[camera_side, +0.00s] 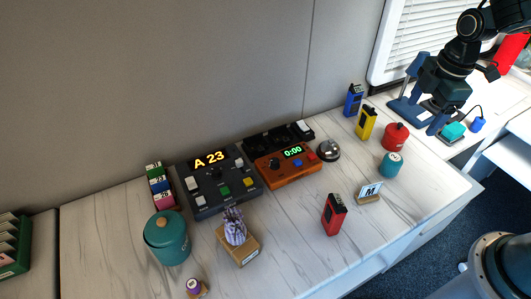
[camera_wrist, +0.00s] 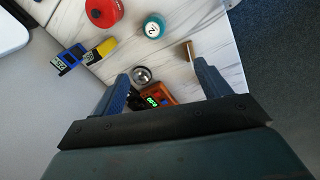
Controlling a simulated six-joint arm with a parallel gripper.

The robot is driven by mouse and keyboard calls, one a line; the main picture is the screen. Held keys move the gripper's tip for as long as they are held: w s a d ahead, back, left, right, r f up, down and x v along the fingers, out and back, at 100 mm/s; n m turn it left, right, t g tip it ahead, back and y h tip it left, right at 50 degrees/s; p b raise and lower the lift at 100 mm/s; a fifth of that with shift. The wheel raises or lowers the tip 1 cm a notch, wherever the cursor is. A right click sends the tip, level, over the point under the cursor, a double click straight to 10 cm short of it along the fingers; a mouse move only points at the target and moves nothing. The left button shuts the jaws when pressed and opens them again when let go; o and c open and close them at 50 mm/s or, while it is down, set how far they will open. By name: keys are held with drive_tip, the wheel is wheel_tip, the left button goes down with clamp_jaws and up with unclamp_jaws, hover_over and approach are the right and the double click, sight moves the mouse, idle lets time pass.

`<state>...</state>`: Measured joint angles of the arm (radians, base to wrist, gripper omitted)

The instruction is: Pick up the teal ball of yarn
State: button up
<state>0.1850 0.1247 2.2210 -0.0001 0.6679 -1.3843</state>
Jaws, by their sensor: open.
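No plain ball of yarn can be made out. A small teal round thing (camera_side: 392,164) with a pale marked top stands on the marble counter's right part. It also shows in the wrist view at the top middle (camera_wrist: 153,27). A flatter teal lump (camera_side: 453,131) lies on a dark holder at the far right, partly beside my finger in the side view. My gripper (camera_side: 420,104) is raised at the upper right, apart from the counter things. In the wrist view my gripper (camera_wrist: 162,68) has its blue fingers spread wide with nothing between them.
A red canister (camera_side: 396,137) stands close behind the teal round thing; a small "M" card stand (camera_side: 369,192) is in front. Yellow (camera_side: 366,122) and blue (camera_side: 353,100) handsets, a bell (camera_side: 328,150) and a red handset (camera_side: 334,214) stand around. A lidded teal pot (camera_side: 167,240) is far left.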

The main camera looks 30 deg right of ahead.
sight(397, 157)
drive_tip(key=w+d+f+n, duration=0.1)
drive_tip(key=f+n, duration=0.1)
drive_tip(key=f, duration=0.2)
drive_tip(key=w+d+f+n+g, duration=0.1)
drive_tip(key=d+f+n, duration=0.1)
drive_tip(key=f, duration=0.3)
drive_tip(key=shift+w+n, duration=0.4)
wheel_tip(397, 157, down, 8)
drive_tip(key=shift+f, duration=0.2)
drive_tip(key=shift+f, duration=0.15)
drive_tip(key=shift+w+f, duration=0.15)
drive_tip(key=shift+f, duration=2.3)
drive_tip(key=shift+c, duration=0.3)
drive_tip(key=c, duration=1)
